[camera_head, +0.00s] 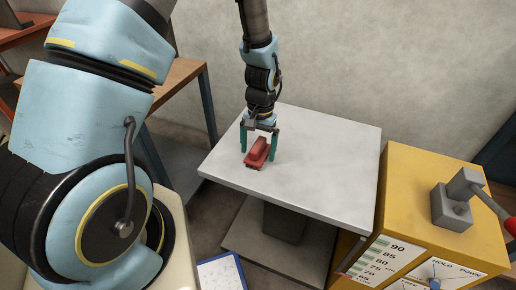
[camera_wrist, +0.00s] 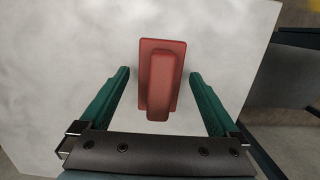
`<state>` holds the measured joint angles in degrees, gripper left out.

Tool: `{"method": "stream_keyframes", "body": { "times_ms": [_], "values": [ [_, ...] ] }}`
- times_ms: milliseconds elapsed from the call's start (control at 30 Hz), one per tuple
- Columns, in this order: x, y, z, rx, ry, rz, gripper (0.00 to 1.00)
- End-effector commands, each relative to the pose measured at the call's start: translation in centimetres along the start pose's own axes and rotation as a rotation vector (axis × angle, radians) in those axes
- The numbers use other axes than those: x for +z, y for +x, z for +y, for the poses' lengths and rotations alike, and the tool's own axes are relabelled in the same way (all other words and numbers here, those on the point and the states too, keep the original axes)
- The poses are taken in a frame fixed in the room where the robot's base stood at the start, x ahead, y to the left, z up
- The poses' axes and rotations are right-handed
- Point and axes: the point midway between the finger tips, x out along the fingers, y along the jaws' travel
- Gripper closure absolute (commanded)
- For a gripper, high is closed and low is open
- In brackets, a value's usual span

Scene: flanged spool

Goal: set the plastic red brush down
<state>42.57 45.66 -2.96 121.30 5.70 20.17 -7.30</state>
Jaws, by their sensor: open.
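The red brush (camera_head: 257,152) lies on the white table (camera_head: 322,168), left of the middle of its top. In the wrist view the brush (camera_wrist: 160,80) shows as a flat red block with a narrower raised handle along it. My gripper (camera_head: 259,146) is open above the brush, pointing down. In the wrist view its green fingers (camera_wrist: 158,74) stand one on each side of the brush, with a gap on both sides. The brush appears to rest on the tabletop.
A yellow machine (camera_head: 432,215) with a grey block, a red-ended lever and a number scale stands close to the table's right edge. A wooden bench (camera_head: 180,85) stands behind on the left. The rest of the white tabletop is clear.

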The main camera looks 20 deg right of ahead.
Motion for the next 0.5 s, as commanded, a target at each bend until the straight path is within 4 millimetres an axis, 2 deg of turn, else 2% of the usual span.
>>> {"method": "stream_keyframes", "body": {
  "times_ms": [167, 500],
  "values": [
    [-0.1, -1.9, 0.0, 0.0, 0.0, 0.004, 0.03],
    [-0.1, -8.9, 0.0, 0.0, -0.001, 0.006, 0.03]
  ]
}}
